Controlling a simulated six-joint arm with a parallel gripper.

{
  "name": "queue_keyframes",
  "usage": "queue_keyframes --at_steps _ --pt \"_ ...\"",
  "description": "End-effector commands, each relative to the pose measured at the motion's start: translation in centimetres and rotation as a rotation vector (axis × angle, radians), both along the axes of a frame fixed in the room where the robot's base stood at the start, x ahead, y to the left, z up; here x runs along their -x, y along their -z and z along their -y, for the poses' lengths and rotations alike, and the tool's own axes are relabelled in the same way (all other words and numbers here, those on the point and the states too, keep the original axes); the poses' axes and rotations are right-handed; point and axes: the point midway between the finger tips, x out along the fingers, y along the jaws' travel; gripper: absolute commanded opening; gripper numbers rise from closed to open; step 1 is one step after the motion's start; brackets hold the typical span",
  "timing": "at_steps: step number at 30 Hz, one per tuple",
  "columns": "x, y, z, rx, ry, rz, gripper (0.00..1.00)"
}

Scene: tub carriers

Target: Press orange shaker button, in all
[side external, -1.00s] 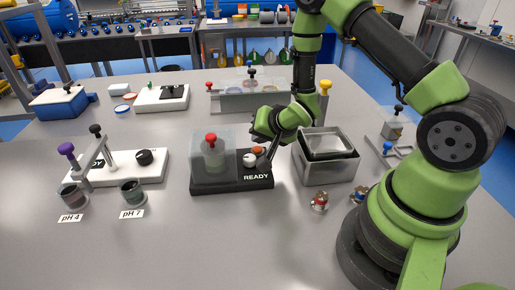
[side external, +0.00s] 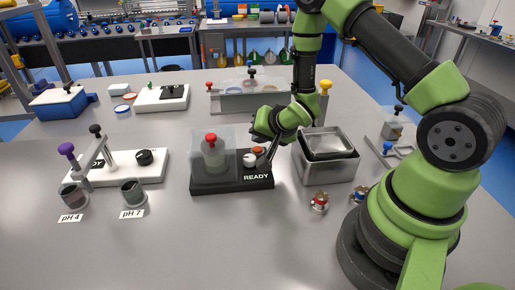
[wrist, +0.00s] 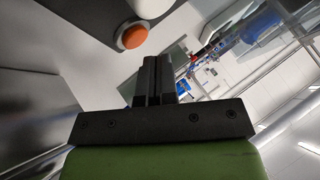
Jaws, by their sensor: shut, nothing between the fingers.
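The shaker (side external: 232,181) is a dark base marked READY, with a clear box holding a red-topped vessel (side external: 211,150) on its left part. Its orange button (side external: 257,150) sits on the right part beside a white knob (side external: 249,160). My gripper (side external: 268,160) is shut and empty, pointing down just right of the orange button; in the side view I cannot tell whether it touches. In the wrist view the orange button (wrist: 132,37) shows near the top, beyond and left of my shut fingers (wrist: 155,75), with a visible gap in the picture.
Nested metal bins (side external: 327,160) stand close to the right of my gripper. Small metal pieces (side external: 319,202) lie in front of them. A white device (side external: 130,167) with pH 4 and pH 7 cups is at left.

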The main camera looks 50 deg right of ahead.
Motion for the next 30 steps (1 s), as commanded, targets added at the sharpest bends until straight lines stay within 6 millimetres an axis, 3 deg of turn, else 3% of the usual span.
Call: queue_keyframes --at_steps 30 --pt "0.03 0.81 0.02 -0.001 0.001 -0.002 0.0"
